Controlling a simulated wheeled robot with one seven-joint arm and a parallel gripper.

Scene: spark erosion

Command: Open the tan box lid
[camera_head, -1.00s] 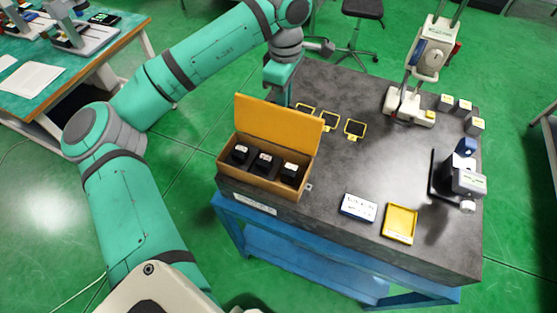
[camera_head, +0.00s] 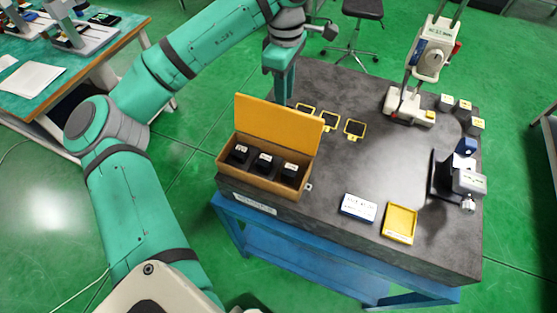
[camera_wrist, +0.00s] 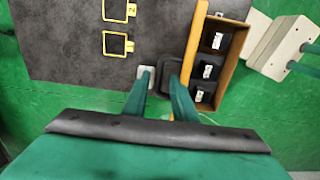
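The tan box (camera_head: 258,186) stands at the near left corner of the dark table; its open top shows several black blocks. Its orange-tan lid (camera_head: 277,124) stands upright along the back edge, so the box is open. In the wrist view, the lid (camera_wrist: 195,45) shows edge-on beside the box (camera_wrist: 232,65). My gripper (camera_wrist: 159,76) is behind the lid, on the side away from the blocks. Its two fingers are apart, with nothing seen held between them. The right finger is close to the lid; I cannot tell whether they touch. The head view hides the fingertips.
Yellow-framed squares (camera_head: 355,129) lie behind the box. A blue-white case (camera_head: 358,207) and a yellow tray (camera_head: 399,223) lie at the front. A white machine (camera_head: 430,62), small grey blocks (camera_head: 464,106) and a dark device (camera_head: 466,180) stand right. The table's middle is clear.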

